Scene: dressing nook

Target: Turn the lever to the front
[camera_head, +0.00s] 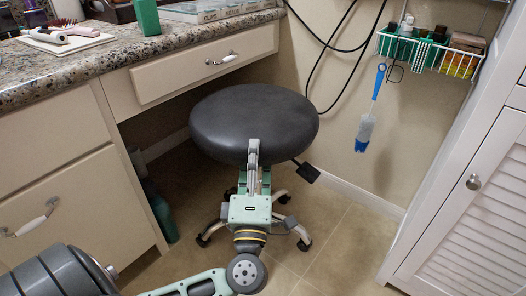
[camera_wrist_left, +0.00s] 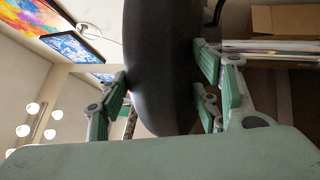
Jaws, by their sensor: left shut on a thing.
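A round dark grey stool (camera_head: 250,112) stands on casters in front of the vanity. Its lever, a black paddle (camera_head: 306,171), sticks out below the seat to the right, pointing toward the wall side. My left gripper (camera_head: 253,155) is at the near edge of the seat, to the left of the lever and apart from it. In the left wrist view the seat edge (camera_wrist_left: 158,70) lies between the fingers, and the gripper is shut on it. My right gripper is not in view.
The vanity drawer (camera_head: 205,65) and counter are behind and left of the stool. A white louvered cabinet (camera_head: 470,200) stands at the right. A wire basket (camera_head: 430,52) with a hanging blue brush (camera_head: 370,115) is on the wall. Floor right of the stool is clear.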

